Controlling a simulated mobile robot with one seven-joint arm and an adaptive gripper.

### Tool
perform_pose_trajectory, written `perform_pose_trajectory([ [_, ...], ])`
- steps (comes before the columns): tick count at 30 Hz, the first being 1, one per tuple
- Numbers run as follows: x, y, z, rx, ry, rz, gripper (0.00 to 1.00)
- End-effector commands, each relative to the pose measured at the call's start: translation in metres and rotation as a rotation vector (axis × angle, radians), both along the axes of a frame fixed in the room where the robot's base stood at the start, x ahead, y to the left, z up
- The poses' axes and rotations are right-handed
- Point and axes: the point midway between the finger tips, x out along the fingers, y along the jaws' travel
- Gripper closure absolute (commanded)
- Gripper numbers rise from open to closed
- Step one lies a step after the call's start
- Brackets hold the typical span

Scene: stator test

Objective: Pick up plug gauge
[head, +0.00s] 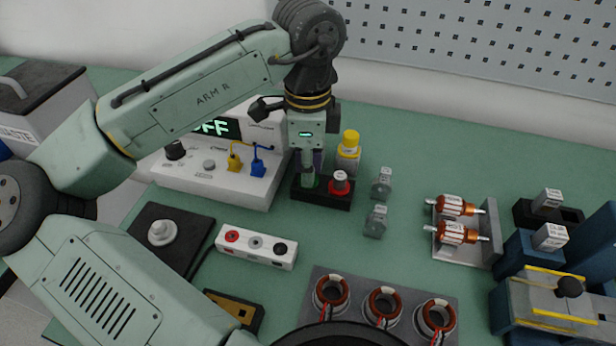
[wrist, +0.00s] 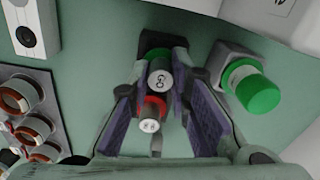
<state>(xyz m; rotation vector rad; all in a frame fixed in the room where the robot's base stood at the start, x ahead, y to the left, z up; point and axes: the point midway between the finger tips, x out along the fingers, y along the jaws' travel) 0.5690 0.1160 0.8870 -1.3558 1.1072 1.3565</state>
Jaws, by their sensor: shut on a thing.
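The plug gauge marked GO (wrist: 160,78) is a grey cylinder between my fingertips, over the green-ringed end of a black holder (head: 322,197). My gripper (head: 308,178) points down at that end and is shut on the gauge; in the wrist view its purple-padded fingers (wrist: 162,68) flank the gauge. I cannot tell whether the gauge is still seated. In the head view the fingers mostly hide it. A second gauge with a red ring (head: 340,182) stands upright in the holder's right end; it also shows in the wrist view (wrist: 151,112).
A white instrument (head: 215,182) is at left. Wound stators (head: 383,303) and a white socket box (head: 256,247) are in front. A green-topped object (wrist: 252,92) is near my gripper.

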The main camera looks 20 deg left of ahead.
Motion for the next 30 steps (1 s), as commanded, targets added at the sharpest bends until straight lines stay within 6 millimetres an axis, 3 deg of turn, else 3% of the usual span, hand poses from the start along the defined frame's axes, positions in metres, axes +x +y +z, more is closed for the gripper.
perform_pose_trajectory([
  [8,0.001,-0.001,0.008,0.000,-0.003,-0.001,1.00],
  [14,0.001,-0.001,0.033,-0.001,-0.003,-0.001,1.00],
  [30,-0.119,-0.043,0.046,0.002,-0.004,-0.002,1.00],
])
